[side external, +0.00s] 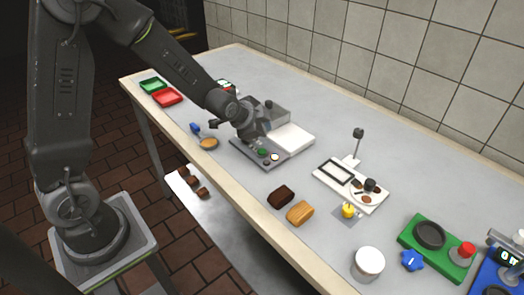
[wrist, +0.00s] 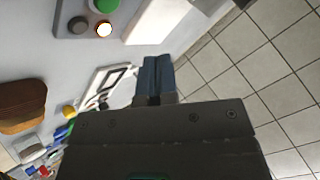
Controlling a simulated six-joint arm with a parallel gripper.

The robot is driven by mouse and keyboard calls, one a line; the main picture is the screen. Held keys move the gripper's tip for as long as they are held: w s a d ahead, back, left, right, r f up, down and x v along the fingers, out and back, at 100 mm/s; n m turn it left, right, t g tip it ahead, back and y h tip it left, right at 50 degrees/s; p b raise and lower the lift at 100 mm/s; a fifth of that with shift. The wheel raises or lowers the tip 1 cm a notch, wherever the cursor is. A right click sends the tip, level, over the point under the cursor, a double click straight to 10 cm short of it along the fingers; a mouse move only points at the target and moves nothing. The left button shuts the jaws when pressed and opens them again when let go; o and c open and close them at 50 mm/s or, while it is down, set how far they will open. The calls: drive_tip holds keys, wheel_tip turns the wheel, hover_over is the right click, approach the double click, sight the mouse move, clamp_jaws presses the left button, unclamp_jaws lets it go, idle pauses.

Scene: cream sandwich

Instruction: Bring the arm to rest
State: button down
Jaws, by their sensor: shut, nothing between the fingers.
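My gripper shows in the wrist view (wrist: 158,66) as two blue-grey fingers pressed together with nothing between them. In the side view my wrist is over the grey machine with buttons (side external: 243,153), beside its white block (side external: 291,138); the fingertips are hard to make out there. The arm is raised and bent over the table's far half. In the wrist view the machine's green button (wrist: 104,5) and lit white button (wrist: 104,30) are at the upper left, apart from the fingers.
A dark brown loaf (side external: 281,196) and a tan loaf (side external: 300,213) lie mid-table. A white framed board (side external: 335,172), a white tub (side external: 368,262) and a green board (side external: 452,270) stand nearer. Red (side external: 167,97) and green trays (side external: 152,85) sit at the far end. A tiled wall (side external: 400,70) borders the table.

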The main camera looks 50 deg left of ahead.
idle(0.4)
drive_tip(key=s+d+r+n+g, duration=0.1)
drive_tip(key=s+r+n, duration=0.1)
drive_tip(key=s+r, duration=0.3)
drive_tip(key=s+d+r+n+g, duration=0.1)
drive_tip(key=s+d+r+n, duration=0.1)
drive_tip(key=s, duration=1)
drive_tip(key=s+d+r+n+g+h, duration=0.1)
drive_tip(key=s+r+n, duration=0.2)
drive_tip(key=s+r, duration=0.4)
drive_tip(key=shift+s+d+r+n+g, duration=0.3)
drive_tip(key=shift+s+d+n, duration=0.1)
drive_tip(key=shift+s, duration=0.25)
